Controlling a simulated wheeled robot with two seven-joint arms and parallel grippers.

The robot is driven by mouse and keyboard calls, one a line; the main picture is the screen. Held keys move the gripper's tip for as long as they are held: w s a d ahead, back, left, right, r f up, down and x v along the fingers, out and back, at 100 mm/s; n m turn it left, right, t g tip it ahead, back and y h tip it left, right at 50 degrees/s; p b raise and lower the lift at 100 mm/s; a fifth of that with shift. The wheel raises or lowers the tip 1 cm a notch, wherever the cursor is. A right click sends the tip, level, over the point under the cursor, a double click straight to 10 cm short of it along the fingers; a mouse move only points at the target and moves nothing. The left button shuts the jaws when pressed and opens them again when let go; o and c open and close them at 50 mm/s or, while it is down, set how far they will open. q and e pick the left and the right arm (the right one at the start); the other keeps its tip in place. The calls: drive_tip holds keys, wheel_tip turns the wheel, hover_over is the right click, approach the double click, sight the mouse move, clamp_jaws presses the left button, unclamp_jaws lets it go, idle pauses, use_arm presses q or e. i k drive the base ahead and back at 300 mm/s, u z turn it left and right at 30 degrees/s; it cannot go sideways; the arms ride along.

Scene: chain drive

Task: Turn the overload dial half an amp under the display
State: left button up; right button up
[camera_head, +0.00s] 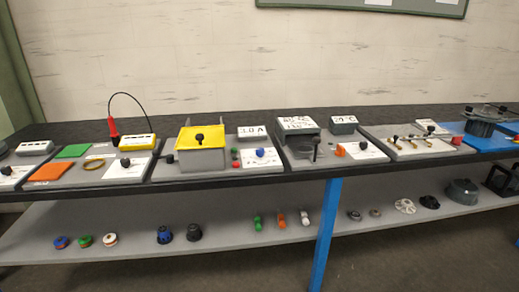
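A small white display (252,132) stands behind the middle station and appears to read 3.0 A, though the text is small. Below it, a dial with a blue knob (260,153) sits on a white plate (263,162); its setting is too small to read. Green and red buttons (236,159) are just left of the plate. A grey box with a yellow cover (201,137) and a black knob on top stands further left. Neither of my grippers is in view.
The long dark bench (160,185) carries several other stations. A second display (343,120) appears to read 24 °C, right of a grey display box (297,125). A red probe (113,130) stands at the left. The lower shelf (130,262) holds several small parts.

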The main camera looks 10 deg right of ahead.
sight(260, 151)
drive_tip(key=i, duration=0.85)
drive_tip(key=u, duration=0.1)
